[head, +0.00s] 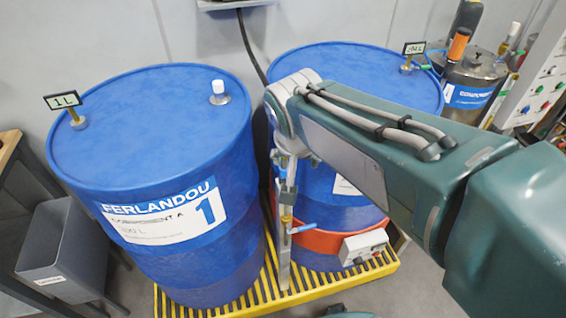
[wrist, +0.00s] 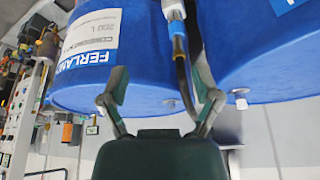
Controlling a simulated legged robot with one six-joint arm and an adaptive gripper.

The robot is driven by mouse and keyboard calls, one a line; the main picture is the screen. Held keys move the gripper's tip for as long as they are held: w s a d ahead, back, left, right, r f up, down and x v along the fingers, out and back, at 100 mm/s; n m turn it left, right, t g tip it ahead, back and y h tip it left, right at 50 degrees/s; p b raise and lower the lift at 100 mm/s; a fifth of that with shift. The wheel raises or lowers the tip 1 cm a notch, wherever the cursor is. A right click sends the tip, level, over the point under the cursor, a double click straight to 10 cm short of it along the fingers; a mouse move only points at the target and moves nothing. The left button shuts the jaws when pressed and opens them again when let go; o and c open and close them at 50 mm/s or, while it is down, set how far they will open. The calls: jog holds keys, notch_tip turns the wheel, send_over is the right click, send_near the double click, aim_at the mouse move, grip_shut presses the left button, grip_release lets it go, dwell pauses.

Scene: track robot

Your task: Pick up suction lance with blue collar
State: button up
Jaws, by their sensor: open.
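In the wrist view, a slim upright assembly with a blue collar (wrist: 177,28) hangs in the gap between two blue drums; it appears to be the suction lance. A darker tube runs from it down the picture, past the right finger. My gripper (wrist: 162,97) is open, with nothing between its fingers. The collar lies beyond the fingertips, toward the right finger's side. In the head view, a slim metal assembly with a blue lever (head: 302,228) stands between the drums, partly hidden behind my arm. The gripper is not clearly visible there.
The left drum (head: 150,130) and right drum (head: 345,62) stand on a yellow slatted platform (head: 262,290). A red band with a control box (head: 364,246) wraps the right drum. A grey bin (head: 65,250) stands at left. A steel vessel (head: 468,75) and control panel (head: 535,90) are at right.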

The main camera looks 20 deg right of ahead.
aim_at(282, 162)
jog(key=w+a+f+m+h, duration=0.1)
jog(key=w+a+f+m, duration=0.15)
jog(key=w, duration=0.45)
jog(key=shift+g, duration=0.3)
jog(key=x, duration=0.7)
jog(key=d+x, duration=0.1)
jog(key=x, duration=0.3)
jog(key=shift+r, duration=0.1)
jog(key=shift+c, duration=0.3)
grip_shut()
